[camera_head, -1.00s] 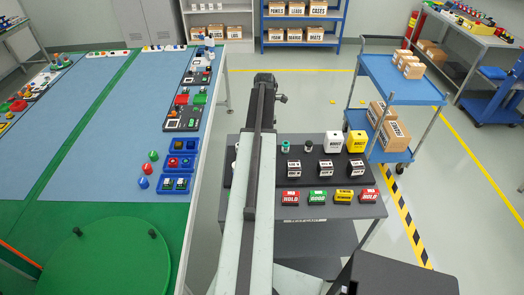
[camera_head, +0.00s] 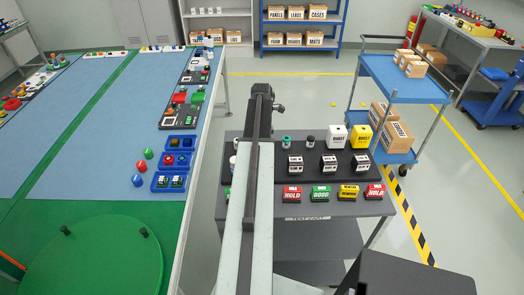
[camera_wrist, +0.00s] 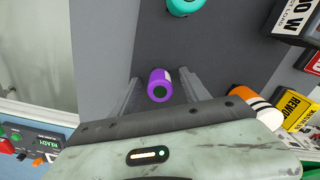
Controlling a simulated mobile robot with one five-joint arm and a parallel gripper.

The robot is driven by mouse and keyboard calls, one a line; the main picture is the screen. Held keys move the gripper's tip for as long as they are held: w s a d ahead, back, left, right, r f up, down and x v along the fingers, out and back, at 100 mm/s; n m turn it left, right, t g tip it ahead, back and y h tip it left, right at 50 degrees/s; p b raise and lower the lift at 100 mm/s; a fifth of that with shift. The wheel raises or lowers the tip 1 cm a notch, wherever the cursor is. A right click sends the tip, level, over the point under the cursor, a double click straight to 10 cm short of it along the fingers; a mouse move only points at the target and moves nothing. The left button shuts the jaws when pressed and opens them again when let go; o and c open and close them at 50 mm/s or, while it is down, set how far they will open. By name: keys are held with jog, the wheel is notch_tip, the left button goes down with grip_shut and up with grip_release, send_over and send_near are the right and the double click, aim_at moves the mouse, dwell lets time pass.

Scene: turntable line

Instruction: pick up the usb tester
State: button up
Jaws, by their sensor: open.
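My gripper (camera_wrist: 159,76) is open, with its two grey fingers pointing down over the dark top of the test cart. A purple cylinder (camera_wrist: 158,84) with a dark end shows between the fingers in the wrist view, with no clear contact. No label reading usb tester is legible, so I cannot tell whether this cylinder is it. A teal cylinder (camera_wrist: 184,5) is beyond the fingertips, and an orange and white cylinder (camera_wrist: 256,106) is to the right. In the head view my arm hides the gripper tips and part of the cart.
On the cart (camera_head: 290,211) stand black and white boxes (camera_head: 329,165), a white block (camera_head: 336,137), a yellow block (camera_head: 361,137) and a row of labelled blocks (camera_head: 321,193). The blue-matted table (camera_head: 90,130) with a green turntable (camera_head: 95,265) is left. A blue trolley (camera_head: 400,82) is right.

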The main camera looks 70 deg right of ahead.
grip_shut()
jog(key=shift+r, duration=0.1)
notch_tip(320, 180, up, 10)
jog(key=p, duration=1)
jog(key=shift+r, duration=0.1)
